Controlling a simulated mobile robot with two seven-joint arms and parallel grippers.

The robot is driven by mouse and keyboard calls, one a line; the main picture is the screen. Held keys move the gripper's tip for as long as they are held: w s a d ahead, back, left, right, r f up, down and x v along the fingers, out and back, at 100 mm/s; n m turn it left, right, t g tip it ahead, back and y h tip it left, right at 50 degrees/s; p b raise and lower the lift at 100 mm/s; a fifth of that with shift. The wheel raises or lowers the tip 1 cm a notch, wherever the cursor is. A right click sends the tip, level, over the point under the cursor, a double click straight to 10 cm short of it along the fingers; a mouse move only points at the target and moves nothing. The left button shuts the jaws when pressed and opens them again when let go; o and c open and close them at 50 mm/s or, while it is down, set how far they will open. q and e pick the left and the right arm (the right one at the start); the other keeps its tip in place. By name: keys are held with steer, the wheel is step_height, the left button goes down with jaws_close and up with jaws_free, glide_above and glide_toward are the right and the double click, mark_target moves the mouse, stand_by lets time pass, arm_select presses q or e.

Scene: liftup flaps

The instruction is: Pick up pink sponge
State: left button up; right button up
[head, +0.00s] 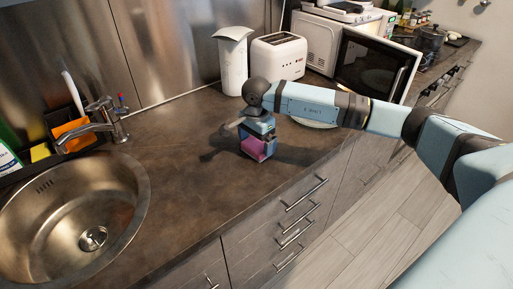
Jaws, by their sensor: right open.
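The pink sponge (259,149) is on the dark brown counter, right of the sink, and only part of it shows. My right gripper (257,143) reaches down to it from above. It is open, with its fingers at the sponge. The gripper's body hides the top of the sponge, and I cannot tell whether the fingers touch it. My left gripper is not in view.
A round metal sink (70,215) and faucet (105,115) are on the left. Behind my arm stand a white container (232,65), a toaster (279,56) and an open microwave (370,65). A white plate lies partly under my arm. The counter (190,200) in front is bare.

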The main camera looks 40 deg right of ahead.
mark_target(257, 144)
steer(key=shift+f, duration=0.9)
steer(key=c, duration=0.6)
steer(key=shift+r, duration=0.15)
steer(key=shift+c, duration=0.2)
step_height(257, 144, up, 20)
